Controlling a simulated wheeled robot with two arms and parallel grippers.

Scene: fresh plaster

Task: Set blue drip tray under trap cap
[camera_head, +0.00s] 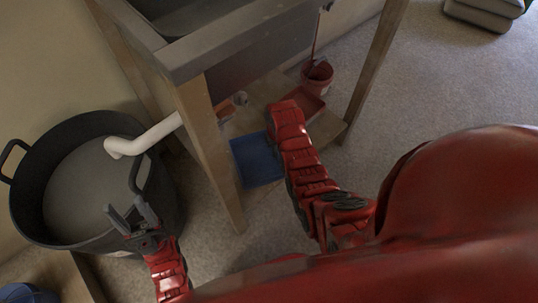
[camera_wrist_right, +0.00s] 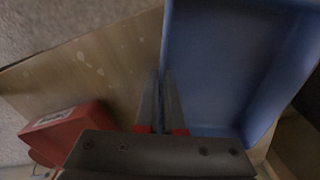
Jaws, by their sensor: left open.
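The blue drip tray (camera_head: 257,160) lies at the front of the low wooden shelf under the bench, partly hidden behind my right arm. It fills the right of the right wrist view (camera_wrist_right: 225,60). My right gripper (camera_wrist_right: 163,85) has its fingers close together, one on each side of the tray's near wall, and appears shut on it. In the head view the right gripper is hidden by its arm. My left gripper (camera_head: 133,217) is open and empty over the near rim of the black tub. I cannot make out the trap cap for certain.
The black tub (camera_head: 88,245) with grey contents stands at left, with a white pipe (camera_head: 150,138) ending above it. Wooden bench legs (camera_head: 212,150) flank the shelf (camera_head: 257,98). A red bucket (camera_head: 317,77) and a red item (camera_wrist_right: 72,135) are nearby.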

